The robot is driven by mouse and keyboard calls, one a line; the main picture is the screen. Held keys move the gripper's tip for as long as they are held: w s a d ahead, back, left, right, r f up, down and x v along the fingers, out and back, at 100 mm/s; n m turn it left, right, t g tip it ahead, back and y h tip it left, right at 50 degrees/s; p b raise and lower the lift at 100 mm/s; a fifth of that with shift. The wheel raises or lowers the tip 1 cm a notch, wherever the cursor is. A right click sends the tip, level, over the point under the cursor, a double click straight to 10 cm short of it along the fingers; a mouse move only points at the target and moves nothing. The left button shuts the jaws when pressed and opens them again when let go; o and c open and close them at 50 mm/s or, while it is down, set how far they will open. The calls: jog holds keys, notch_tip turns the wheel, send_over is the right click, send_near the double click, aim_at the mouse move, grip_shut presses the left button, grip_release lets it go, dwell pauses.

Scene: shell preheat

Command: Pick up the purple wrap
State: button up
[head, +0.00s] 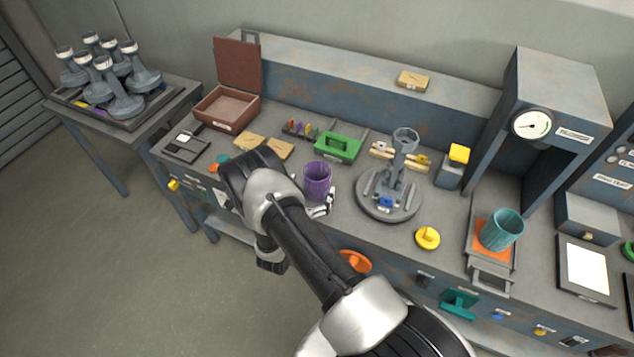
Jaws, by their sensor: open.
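The purple wrap (317,179) is an upright, open-topped purple cylinder on the workbench, left of the round grey fixture. Part of my gripper (322,207) shows just in front of the wrap's base, low at the bench top. The rest of my gripper is hidden behind my arm. The jaws are open, and I see nothing held in them. I cannot tell whether a finger touches the wrap.
The round grey fixture (372,203) with a central post stands right of the wrap. A teal cylinder (501,232) stands under the gauge press (575,85). A yellow knob (428,238) is near the front.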

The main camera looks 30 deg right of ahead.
aim_at(322, 167)
jog(key=b+x, duration=0.1)
jog(key=x, duration=0.4)
jog(key=shift+w+a+f, duration=0.1)
jog(key=shift+w+f, duration=0.05)
jog(key=shift+c, duration=0.4)
jog(key=c, duration=1.1)
